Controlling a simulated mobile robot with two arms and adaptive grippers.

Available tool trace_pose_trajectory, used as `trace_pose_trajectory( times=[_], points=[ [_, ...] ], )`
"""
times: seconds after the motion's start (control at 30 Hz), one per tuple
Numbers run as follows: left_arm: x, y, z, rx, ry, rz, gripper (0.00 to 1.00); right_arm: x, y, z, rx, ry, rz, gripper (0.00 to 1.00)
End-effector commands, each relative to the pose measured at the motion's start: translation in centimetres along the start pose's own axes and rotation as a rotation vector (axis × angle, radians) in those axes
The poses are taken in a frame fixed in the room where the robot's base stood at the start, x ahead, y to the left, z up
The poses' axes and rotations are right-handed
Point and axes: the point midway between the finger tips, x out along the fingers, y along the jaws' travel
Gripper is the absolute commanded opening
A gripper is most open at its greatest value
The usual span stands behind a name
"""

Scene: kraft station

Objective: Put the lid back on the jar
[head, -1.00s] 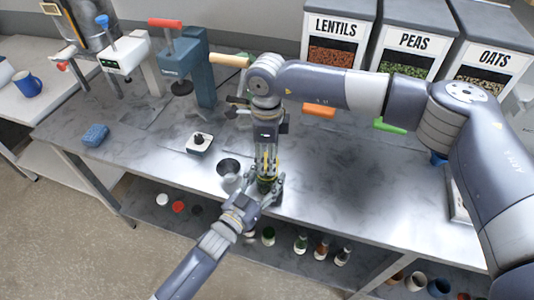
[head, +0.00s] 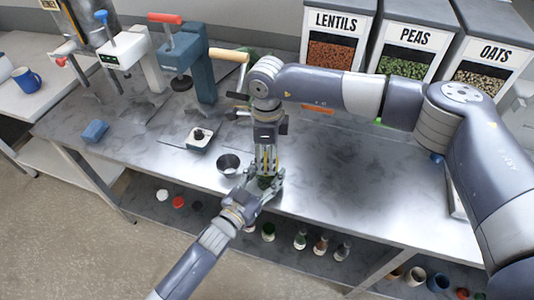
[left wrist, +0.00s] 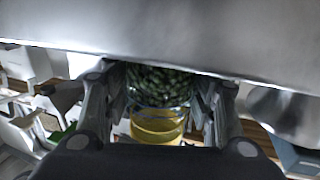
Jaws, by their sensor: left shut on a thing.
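The jar (left wrist: 160,88) is clear, with dark green contents, and sits between the fingers of my left gripper in the left wrist view. In the head view my left gripper (head: 265,181) is shut on it at the front of the metal table, and the jar is mostly hidden. A yellow, ring-like part (left wrist: 158,126) shows at the jar's end; I cannot tell whether it is the lid. My right gripper (head: 266,160) points down directly above the jar. Its fingertips are too small and covered to tell their opening or whether they hold the lid.
A metal cup (head: 228,163) stands just left of the grippers. A teal press (head: 195,65) and labelled bins (head: 336,42) stand at the back. The table (head: 340,170) is clear to the right.

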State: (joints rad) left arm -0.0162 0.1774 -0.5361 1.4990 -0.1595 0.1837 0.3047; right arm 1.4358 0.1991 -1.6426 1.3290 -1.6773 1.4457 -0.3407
Motion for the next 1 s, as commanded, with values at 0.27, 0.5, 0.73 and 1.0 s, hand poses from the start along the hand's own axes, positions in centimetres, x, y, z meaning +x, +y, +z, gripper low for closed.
trace_pose_trajectory(
  times=[0.27,0.5,0.73,1.0],
  points=[
    [-0.03,0.00,0.08,-0.001,-0.002,0.000,0.09,0.59,0.00,0.00,0.000,0.000,0.000,0.38],
    [-0.03,0.00,0.08,-0.001,-0.002,0.000,0.00,0.76,-0.01,0.01,0.029,0.001,-0.001,0.38],
    [-0.03,0.00,0.09,0.000,-0.002,0.000,0.00,0.77,-0.01,0.02,0.365,0.000,0.000,0.38],
    [-0.03,-0.01,0.10,0.000,-0.002,0.000,0.00,0.78,-0.02,0.04,0.870,0.000,0.002,0.38]
  ],
)
